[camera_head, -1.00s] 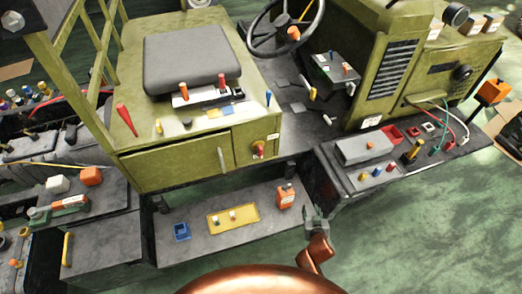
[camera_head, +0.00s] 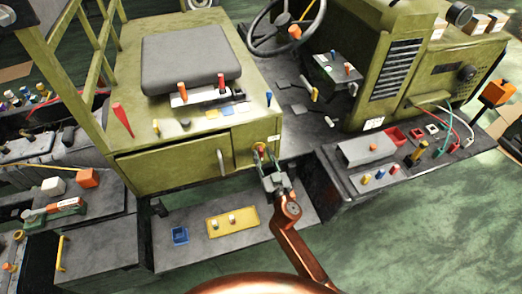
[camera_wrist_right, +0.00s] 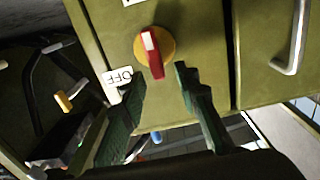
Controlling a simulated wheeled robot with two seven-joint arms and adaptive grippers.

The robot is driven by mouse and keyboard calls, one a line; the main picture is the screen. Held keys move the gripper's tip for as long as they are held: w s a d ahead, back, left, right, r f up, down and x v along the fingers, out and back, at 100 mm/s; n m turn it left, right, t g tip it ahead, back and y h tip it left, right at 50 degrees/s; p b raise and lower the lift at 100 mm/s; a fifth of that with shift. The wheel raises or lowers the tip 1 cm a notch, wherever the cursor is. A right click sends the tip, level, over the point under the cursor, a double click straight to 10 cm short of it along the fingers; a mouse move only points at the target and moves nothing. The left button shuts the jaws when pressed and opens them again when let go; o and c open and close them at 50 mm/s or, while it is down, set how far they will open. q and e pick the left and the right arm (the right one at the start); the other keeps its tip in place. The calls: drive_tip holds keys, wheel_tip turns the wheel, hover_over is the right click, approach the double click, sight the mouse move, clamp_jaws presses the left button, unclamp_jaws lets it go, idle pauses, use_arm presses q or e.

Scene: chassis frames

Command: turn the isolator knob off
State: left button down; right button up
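The isolator knob (camera_head: 260,149) is a red handle on a round yellow plate, on the olive front panel below the seat. In the right wrist view the knob (camera_wrist_right: 153,55) shows a white mark along its handle, which lies nearly upright in the picture. A white OFF label (camera_wrist_right: 117,82) sits beside it, at the lower left. My right gripper (camera_head: 271,172) is just below and in front of the knob. My left gripper is not in view.
A drawer handle (camera_head: 221,163) is left of the knob. A grey side bench (camera_head: 350,175) with several coloured knobs stands to the right.

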sight(262, 152)
drive_tip(key=shift+x, duration=1.5)
clamp_jaws()
